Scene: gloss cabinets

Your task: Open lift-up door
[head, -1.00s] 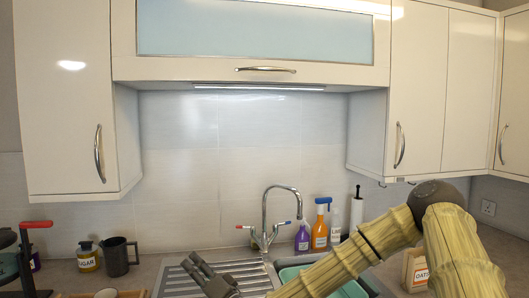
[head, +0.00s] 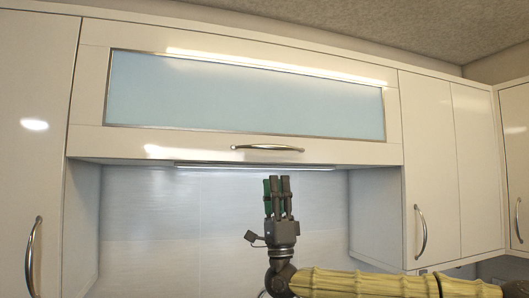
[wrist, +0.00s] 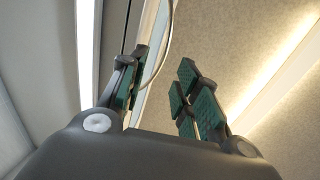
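The lift-up door (head: 340,148) is a wide white panel with a pale blue glass pane (head: 240,95); it is closed. Its curved metal handle (head: 268,148) runs along the lower edge. My gripper (head: 277,181) points upward, with its fingertips a little below the handle in the head view. In the wrist view my gripper (wrist: 163,62) is open, with green-padded fingers apart. A thin curved bar, seemingly the handle (wrist: 173,18), shows beyond and between the fingertips. I cannot tell whether anything touches it.
A lit strip (head: 250,167) runs under the lift-up cabinet. Tall white cabinets with vertical handles stand at the left (head: 35,130) and right (head: 428,165). The ceiling (head: 440,35) is above.

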